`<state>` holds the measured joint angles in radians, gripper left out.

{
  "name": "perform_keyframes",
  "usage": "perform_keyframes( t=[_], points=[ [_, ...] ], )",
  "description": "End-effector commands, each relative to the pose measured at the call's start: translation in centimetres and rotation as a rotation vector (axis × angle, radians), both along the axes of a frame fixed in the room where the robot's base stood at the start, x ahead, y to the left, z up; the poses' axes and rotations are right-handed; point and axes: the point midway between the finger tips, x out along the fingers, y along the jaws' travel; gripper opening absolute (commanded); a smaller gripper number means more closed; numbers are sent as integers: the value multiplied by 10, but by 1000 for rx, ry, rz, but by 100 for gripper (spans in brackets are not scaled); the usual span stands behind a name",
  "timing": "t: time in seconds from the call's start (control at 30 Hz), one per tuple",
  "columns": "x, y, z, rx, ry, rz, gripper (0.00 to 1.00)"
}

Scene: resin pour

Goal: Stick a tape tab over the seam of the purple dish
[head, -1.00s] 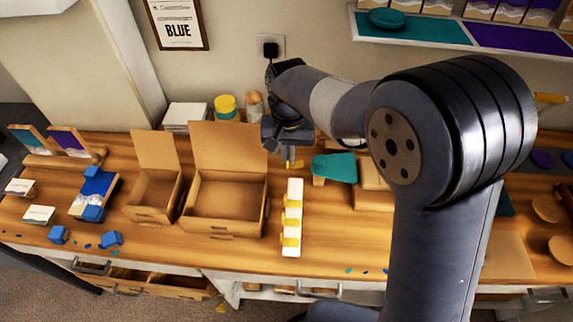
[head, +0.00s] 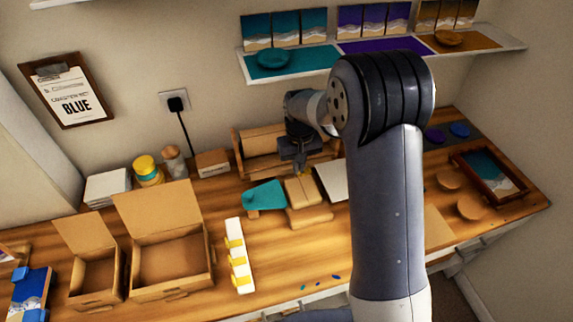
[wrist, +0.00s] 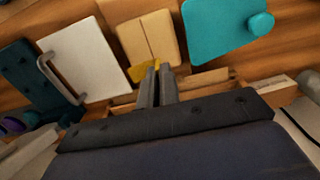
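My gripper (head: 301,172) is above the back middle of the bench. In the wrist view its fingers (wrist: 156,84) are close together on a yellow tape tab (wrist: 143,72). Just beyond the tab is a closed cardboard box (wrist: 148,40) with a seam down its top; it also shows in the head view (head: 302,191). The tab appears at the box's near edge; I cannot tell whether they touch. A small purple round piece (head: 434,136) lies on a dark mat at the back right. I cannot tell what the closed box holds. A white strip (head: 236,239) carries several yellow tabs.
Open cardboard boxes (head: 176,264) stand at left. A teal board (head: 266,195) lies left of the closed box, and a white handled board (head: 332,178) right of it. A framed picture (head: 490,172) lies far right. The front middle is mostly clear.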

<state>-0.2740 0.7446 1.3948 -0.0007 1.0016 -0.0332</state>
Motion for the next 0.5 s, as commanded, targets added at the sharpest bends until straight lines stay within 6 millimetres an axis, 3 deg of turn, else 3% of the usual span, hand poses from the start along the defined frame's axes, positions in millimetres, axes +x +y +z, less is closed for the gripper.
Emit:
perform_keyframes(
  t=[0.5],
  points=[
    [0, 1, -52, 0, 1, 0, 0]
  ],
)
